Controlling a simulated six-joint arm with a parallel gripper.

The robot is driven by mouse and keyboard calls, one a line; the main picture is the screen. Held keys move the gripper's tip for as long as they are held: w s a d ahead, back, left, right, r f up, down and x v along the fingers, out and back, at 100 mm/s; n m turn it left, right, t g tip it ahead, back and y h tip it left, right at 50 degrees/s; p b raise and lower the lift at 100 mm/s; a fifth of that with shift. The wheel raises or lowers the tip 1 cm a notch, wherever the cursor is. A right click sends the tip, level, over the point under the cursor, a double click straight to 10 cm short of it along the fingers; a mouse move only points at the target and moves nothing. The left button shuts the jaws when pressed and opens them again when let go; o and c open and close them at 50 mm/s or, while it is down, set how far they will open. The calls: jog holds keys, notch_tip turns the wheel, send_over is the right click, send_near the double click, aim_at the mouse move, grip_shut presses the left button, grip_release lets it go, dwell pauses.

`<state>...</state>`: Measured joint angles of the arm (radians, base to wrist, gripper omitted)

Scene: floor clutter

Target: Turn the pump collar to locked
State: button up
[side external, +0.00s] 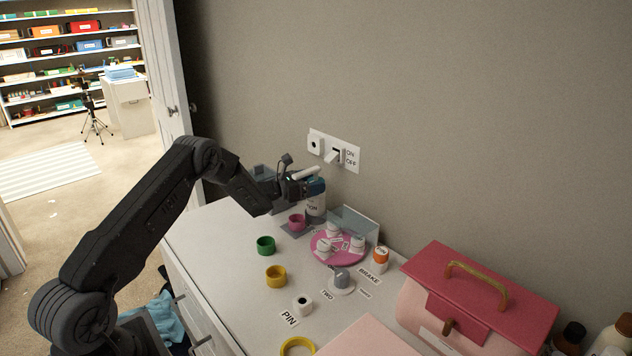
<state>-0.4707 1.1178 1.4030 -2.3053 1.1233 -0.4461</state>
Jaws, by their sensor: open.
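A white bottle (316,209) with dark lettering ending in "ION" stands upright near the back of the counter, by the wall. My gripper (314,187) is at the top of this bottle and covers the place where a pump collar would sit. The collar and any locked mark are hidden. A white bar (305,173) shows just above my gripper; I cannot tell whether it is the pump's spout. My gripper's jaws are open around or just in front of the bottle top; I cannot tell whether they touch it.
A pink turntable (318,252) with small white pots and a clear panel stands just in front. Green (265,245) and yellow (276,276) rings, a grey knob (342,277), an orange-capped jar (380,257) and a pink box (470,300) crowd the counter. A switch plate (334,151) is above.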

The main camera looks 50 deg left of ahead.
jog(key=shift+x, duration=0.8)
jog(key=shift+c, duration=0.2)
jog(key=c, duration=1.2)
jog(key=shift+d+n+t+y, duration=0.1)
jog(key=shift+n+t+y, duration=0.2)
jog(key=shift+n+y, duration=0.85)
jog(key=shift+c, duration=0.2)
jog(key=shift+n+y, duration=0.35)
jog(key=shift+y, duration=0.8)
jog(key=o, duration=1.3)
